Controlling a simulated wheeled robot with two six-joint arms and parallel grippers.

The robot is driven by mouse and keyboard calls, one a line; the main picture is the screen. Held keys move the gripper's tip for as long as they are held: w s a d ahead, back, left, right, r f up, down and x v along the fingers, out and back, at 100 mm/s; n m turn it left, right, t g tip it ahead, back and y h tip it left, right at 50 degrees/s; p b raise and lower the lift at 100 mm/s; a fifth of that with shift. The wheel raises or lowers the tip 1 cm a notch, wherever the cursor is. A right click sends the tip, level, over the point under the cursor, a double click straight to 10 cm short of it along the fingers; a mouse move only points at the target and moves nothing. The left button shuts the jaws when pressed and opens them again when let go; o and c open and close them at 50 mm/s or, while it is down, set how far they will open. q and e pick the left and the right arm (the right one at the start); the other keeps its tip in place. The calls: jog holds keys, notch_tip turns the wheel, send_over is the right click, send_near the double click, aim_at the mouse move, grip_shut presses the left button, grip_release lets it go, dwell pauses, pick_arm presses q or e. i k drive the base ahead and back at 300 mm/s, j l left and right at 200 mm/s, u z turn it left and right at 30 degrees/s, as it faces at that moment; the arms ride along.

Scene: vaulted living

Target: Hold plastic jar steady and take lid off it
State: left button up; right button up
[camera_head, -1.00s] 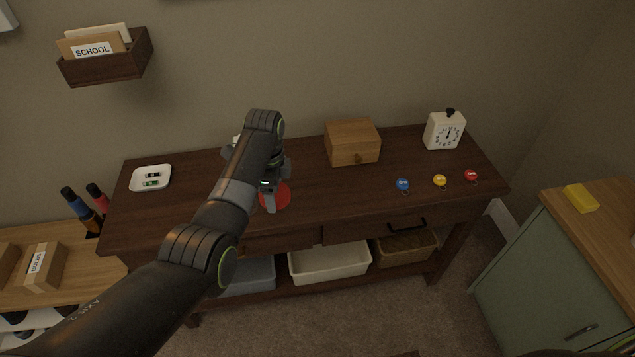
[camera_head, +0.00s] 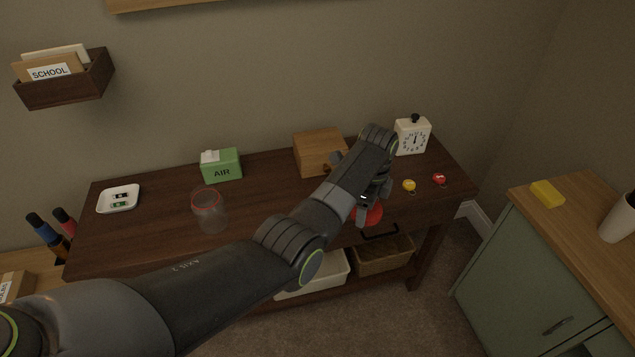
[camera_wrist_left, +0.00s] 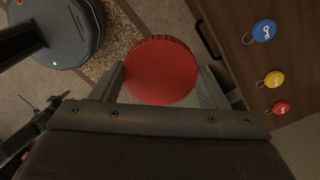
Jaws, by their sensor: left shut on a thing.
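The plastic jar (camera_head: 210,213) is clear with a red-rimmed open mouth and stands upright on the dark wooden console table, left of the middle in the head view. No lid is on it. The red lid (camera_head: 374,215) is at my left gripper (camera_head: 366,208), toward the right part of the table's front edge. In the left wrist view the round red lid (camera_wrist_left: 161,70) sits between the two fingers of my left gripper (camera_wrist_left: 161,82), which are shut on it. The left gripper is well to the right of the jar.
On the dark table (camera_head: 150,215) stand a green AIR box (camera_head: 221,166), a wooden box (camera_head: 318,152), a white clock (camera_head: 412,136) and a white tray (camera_head: 118,199). Yellow (camera_head: 409,185) and red (camera_head: 439,178) key tags lie near the gripper; a blue tag (camera_wrist_left: 264,30) shows in the wrist view.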

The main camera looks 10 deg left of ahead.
aim_at(209, 209)
jog(key=i+j+z, duration=0.15)
jog(key=j, duration=0.15)
jog(key=i+j+z, duration=0.3)
jog(key=j, duration=0.3)
jog(key=j+z, duration=0.15)
jog(key=j, duration=0.15)
jog(key=i, duration=0.05)
